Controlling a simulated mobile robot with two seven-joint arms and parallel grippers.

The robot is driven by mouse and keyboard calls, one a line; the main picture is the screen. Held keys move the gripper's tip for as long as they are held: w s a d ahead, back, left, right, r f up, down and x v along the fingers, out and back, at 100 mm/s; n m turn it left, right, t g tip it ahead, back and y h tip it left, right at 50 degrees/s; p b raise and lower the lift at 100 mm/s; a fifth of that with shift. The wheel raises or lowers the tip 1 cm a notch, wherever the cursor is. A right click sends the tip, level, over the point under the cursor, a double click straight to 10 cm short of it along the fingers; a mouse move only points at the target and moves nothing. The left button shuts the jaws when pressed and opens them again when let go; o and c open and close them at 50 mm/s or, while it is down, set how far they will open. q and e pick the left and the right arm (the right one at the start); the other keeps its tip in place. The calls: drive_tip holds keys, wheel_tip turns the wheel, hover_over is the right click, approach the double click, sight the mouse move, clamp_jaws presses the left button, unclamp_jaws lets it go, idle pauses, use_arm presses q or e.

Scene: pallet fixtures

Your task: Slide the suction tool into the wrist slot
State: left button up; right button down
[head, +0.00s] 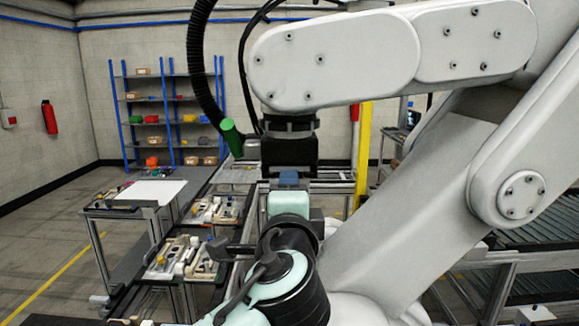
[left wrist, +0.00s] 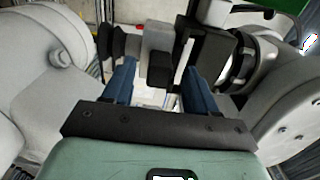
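My left gripper (head: 288,176) has a mint-green body and blue fingers. It points up just under the black wrist head (head: 288,150) of a large white arm. In the left wrist view my left gripper (left wrist: 160,68) has its fingers apart, with a narrow black piece between them and thin gaps visible beside it. A grey block (left wrist: 157,38) with black bellows-like discs (left wrist: 116,42) at its left lies just beyond the fingertips; it looks like the suction tool. The slot itself is not clearly visible. Contact with the tool cannot be made out. My right gripper is not in view.
The large white arm (head: 335,62) fills the upper right. A black corrugated hose (head: 196,60) hangs near a green cylinder (head: 231,137) left of the wrist head. Pallet fixtures (head: 185,257) stand on benches at lower left. A blue shelf rack (head: 168,110) stands at the back.

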use_arm(q)
drive_tip(key=shift+f, duration=0.1)
drive_tip(key=s+b, duration=0.3)
drive_tip(key=s, duration=1)
drive_tip(key=shift+s, duration=0.25)
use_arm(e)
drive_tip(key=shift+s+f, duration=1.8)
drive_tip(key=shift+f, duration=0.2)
